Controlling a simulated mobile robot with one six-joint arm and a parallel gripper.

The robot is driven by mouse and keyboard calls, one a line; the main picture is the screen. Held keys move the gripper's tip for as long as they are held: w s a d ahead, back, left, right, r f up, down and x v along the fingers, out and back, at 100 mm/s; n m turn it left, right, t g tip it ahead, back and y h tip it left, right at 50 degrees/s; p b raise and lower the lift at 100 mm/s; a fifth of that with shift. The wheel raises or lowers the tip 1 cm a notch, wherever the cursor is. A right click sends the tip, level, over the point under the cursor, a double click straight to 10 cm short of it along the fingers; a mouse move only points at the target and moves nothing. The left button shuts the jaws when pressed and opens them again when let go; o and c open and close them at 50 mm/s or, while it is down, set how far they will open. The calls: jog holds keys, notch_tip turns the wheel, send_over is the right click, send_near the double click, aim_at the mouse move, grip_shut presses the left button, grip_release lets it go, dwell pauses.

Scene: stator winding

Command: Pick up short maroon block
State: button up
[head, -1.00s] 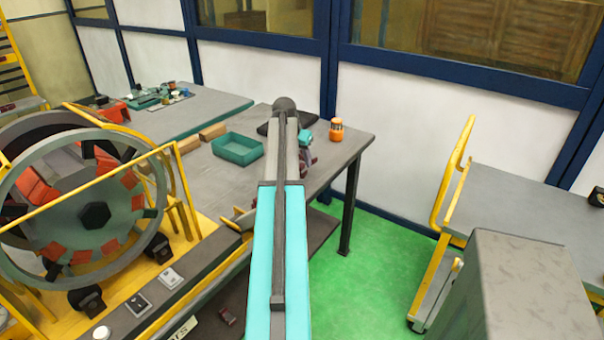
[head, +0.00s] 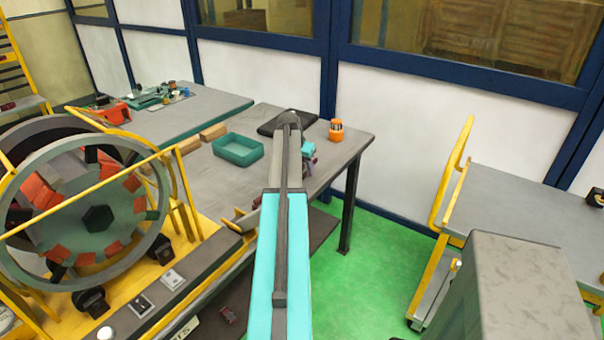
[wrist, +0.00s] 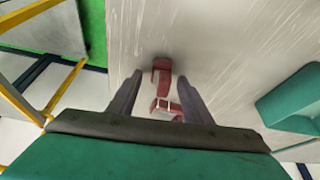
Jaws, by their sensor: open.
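In the wrist view, a short maroon block (wrist: 161,65) lies on the grey table between the tips of my gripper (wrist: 159,72). The fingers are apart with nothing held. A second maroon piece (wrist: 163,104) with pale edges shows closer to the palm, also between the fingers; I cannot tell whether the two pieces touch. In the head view, a bit of maroon (head: 310,166) shows just right of my arm near the table's right edge. My arm hides most of that spot and the fingers there.
A teal tray (head: 238,150) and tan blocks (head: 213,131) stand left on the grey table (head: 205,172). An orange jar (head: 336,129) and a flat dark item (head: 272,126) are at the back. The stator ring (head: 75,215) fills the left. A grey trolley (head: 520,205) is right.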

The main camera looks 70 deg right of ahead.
aim_at(303, 165)
dwell(0.5)
grip_shut()
jog(key=shift+r, duration=0.2)
jog(key=shift+r+b, duration=0.55)
jog(key=shift+r, duration=0.55)
jog(key=shift+a+r, duration=0.4)
jog(key=shift+r, duration=0.05)
jog(key=a+b, duration=0.1)
jog(key=a, duration=0.4)
jog(key=s+a+r+b, duration=0.1)
jog(key=a, duration=0.4)
jog(key=a+b, duration=0.1)
jog(key=a, duration=0.4)
jog(key=shift+s+a+r, duration=0.1)
jog(key=shift+s+r, duration=0.15)
jog(key=shift+a, duration=0.1)
